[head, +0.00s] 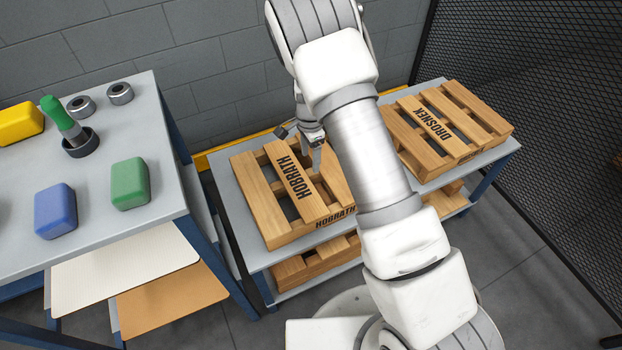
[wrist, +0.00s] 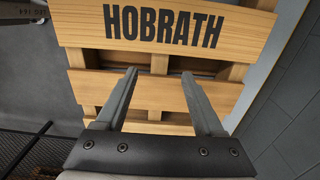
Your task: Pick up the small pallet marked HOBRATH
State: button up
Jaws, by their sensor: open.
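The small wooden pallet marked HOBRATH (head: 312,198) lies flat on the left part of a grey-topped table. Its name is on a top slat and on its front edge; my arm hides its right side. In the wrist view the HOBRATH slat (wrist: 165,50) crosses the top of the picture. My gripper (head: 316,158) is over the far half of this pallet in the head view. In the wrist view my gripper (wrist: 159,76) is open, with its two fingers apart over the slats and nothing between them. I cannot tell whether the fingertips touch the wood.
A second pallet, seemingly marked DROSNEK (head: 425,118), lies on the right of the same table (head: 225,172). More pallets (head: 310,268) are on its lower shelf. A workbench (head: 100,195) with coloured blocks stands left. A wall is behind; a mesh fence (head: 560,120) is right.

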aim_at(311, 171)
notch_tip(311, 171, down, 8)
jog(key=shift+d+r+b, duration=0.1)
jog(key=shift+b, duration=1.15)
grip_shut()
dwell(0.4)
jog(key=shift+w+r, duration=0.15)
jog(key=shift+r, duration=0.05)
